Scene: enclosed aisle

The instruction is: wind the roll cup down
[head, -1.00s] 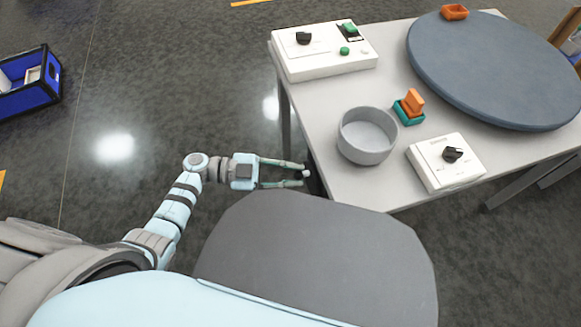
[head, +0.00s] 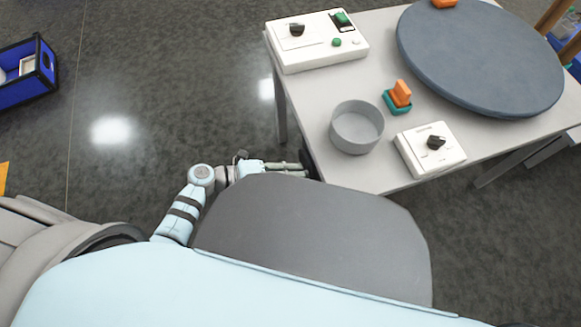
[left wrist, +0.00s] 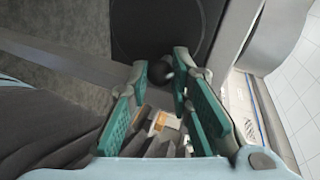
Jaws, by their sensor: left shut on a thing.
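My left gripper (head: 303,168) is at the table's near left edge in the head view, partly hidden behind my own body. In the left wrist view its green-padded fingers (left wrist: 172,78) are shut on a small dark round knob (left wrist: 160,70); what the knob is fixed to is hard to tell. A grey round cup (head: 356,142) stands upright on the table, right of and above the gripper and apart from it. I cannot tell whether this is the roll cup. My right gripper is not in view.
The light grey table (head: 365,182) also bears a white control box (head: 318,52), a white dial box (head: 429,158), a teal and orange item (head: 399,97) and a large blue-grey disc (head: 485,55). A blue crate (head: 42,75) sits at far left. The floor between is clear.

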